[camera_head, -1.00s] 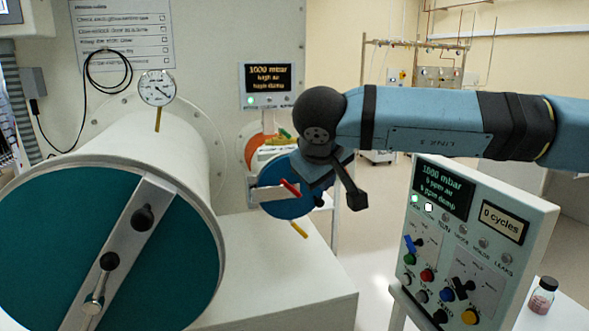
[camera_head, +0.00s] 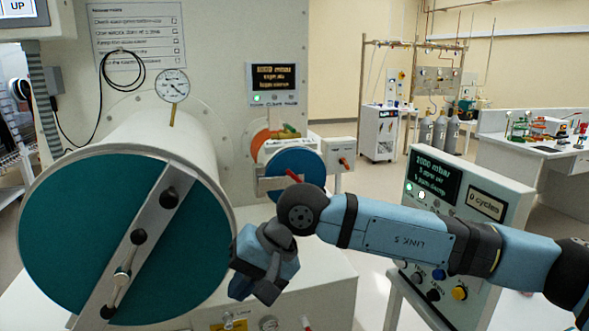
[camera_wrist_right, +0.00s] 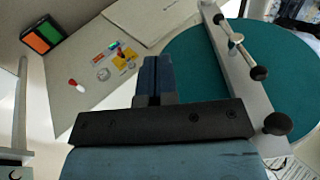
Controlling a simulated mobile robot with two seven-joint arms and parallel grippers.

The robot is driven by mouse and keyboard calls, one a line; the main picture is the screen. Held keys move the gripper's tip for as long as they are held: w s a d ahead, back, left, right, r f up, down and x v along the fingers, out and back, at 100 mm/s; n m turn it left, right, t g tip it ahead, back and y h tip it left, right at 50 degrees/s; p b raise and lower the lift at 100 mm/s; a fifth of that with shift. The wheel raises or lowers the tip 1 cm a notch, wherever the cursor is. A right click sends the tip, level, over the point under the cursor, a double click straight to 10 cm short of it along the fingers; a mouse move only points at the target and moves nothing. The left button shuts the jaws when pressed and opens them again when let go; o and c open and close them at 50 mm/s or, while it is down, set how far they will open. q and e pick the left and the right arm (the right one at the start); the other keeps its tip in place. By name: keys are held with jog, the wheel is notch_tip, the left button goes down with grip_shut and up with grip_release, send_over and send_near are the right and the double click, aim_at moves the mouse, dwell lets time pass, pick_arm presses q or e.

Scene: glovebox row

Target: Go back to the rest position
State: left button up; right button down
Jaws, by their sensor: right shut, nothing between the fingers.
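My right arm comes in from the right in the head view. Its gripper (camera_head: 242,287) hangs low, just to the right of the large teal chamber door (camera_head: 62,225) and in front of the pale bench. In the right wrist view the two dark blue fingers (camera_wrist_right: 152,75) are together with nothing between them. That view also shows the teal door (camera_wrist_right: 215,65) with its grey bar and black knobs (camera_wrist_right: 277,124) to the right of the gripper. I cannot tell the exact gap between gripper and door. My left gripper is not in view.
A control panel (camera_head: 487,204) reading "0 cycles" stands at right, partly behind my right arm. A smaller blue round door (camera_head: 300,163) is behind the arm. Below the fingers, a pale surface (camera_wrist_right: 70,115) carries small coloured fittings. Open floor and a bench (camera_head: 560,160) lie farther back.

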jog(key=s+a+m+g+y, duration=0.4)
jog(key=s+m+y, duration=0.3)
jog(key=m+y, duration=0.5)
jog(key=w+d+f+n+t+h, duration=0.3)
jog(key=d+f+n+t, duration=0.45)
jog(key=n+t, duration=0.6)
jog(key=w+d+f+n+t+h, duration=0.3)
jog(key=d+f+n+t, duration=0.5)
jog(key=n, duration=1.1)
jog(key=s+d+f+m+g+h, duration=0.2)
jog(key=s+d+f+m+h, duration=0.1)
jog(key=s+d+f+m, duration=0.35)
jog(key=s+d+f+m+g+h, duration=0.2)
jog(key=s+d+f+m+h, duration=0.2)
jog(key=s+f+m, duration=0.45)
jog(key=s+d+f+m+g+h, duration=0.25)
jog(key=d+f+m, duration=0.3)
jog(key=f, duration=0.45)
notch_tip(320, 180, up, 12)
jog(key=n+t+p, duration=0.1)
jog(key=p, duration=1.1)
jog(key=shift+d+h, duration=0.35)
